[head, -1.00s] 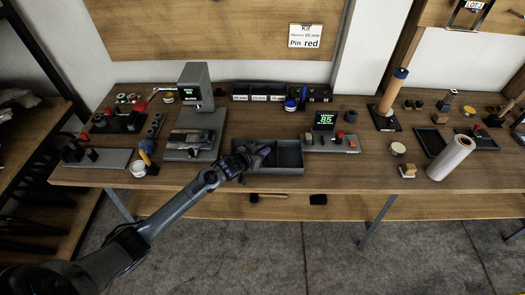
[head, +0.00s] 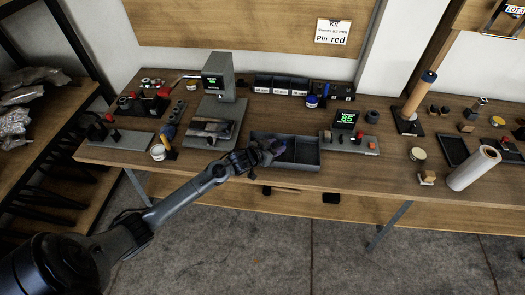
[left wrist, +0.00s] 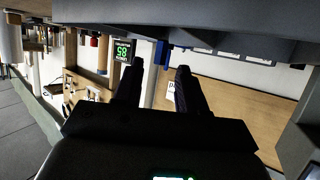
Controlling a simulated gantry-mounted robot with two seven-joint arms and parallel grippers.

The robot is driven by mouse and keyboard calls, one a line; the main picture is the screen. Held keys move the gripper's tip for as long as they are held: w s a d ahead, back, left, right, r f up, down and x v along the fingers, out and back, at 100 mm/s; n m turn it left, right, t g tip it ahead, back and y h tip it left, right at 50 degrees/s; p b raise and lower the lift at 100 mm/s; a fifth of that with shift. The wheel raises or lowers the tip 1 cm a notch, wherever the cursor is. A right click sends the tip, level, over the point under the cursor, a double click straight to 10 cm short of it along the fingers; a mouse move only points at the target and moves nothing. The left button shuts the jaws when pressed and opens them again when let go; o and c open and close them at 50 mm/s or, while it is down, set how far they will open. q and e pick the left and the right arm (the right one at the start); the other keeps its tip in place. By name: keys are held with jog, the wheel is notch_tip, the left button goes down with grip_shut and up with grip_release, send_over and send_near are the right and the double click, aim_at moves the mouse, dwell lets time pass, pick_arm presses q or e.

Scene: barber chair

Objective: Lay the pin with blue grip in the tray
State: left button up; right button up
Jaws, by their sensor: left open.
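The tray (head: 309,166) is a dark, divided, open box near the table's front edge in the head view. My left gripper (head: 273,148) is over its left part, open, with nothing visible between the fingers. In the left wrist view, its two dark fingers (left wrist: 160,72) stand apart, with the scene upside down. A blue shape (left wrist: 160,52) shows beyond the fingertips in the wrist view. My right gripper is not in view.
A grey press-like machine (head: 218,82) stands left of the tray. A panel with a green display (head: 346,118) is to its right. A white roll (head: 473,168) stands far right.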

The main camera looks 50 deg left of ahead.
pick_arm(q)
jog(key=p+v, duration=0.1)
jog(key=v, duration=0.7)
jog(key=s+d+m+g, duration=0.1)
jog(key=s+d+g, duration=0.4)
jog(key=s+d, duration=0.4)
jog(key=s+d+m+g, duration=0.1)
jog(key=s+d+g, duration=0.4)
jog(key=s+d, duration=0.5)
jog(key=s+f, duration=0.1)
jog(key=s, duration=0.7)
jog(key=shift+d+r+p, duration=0.15)
jog(key=shift+p, duration=0.2)
notch_tip(320, 180, up, 28)
jog(key=p, duration=2.8)
jog(key=shift+r, duration=0.15)
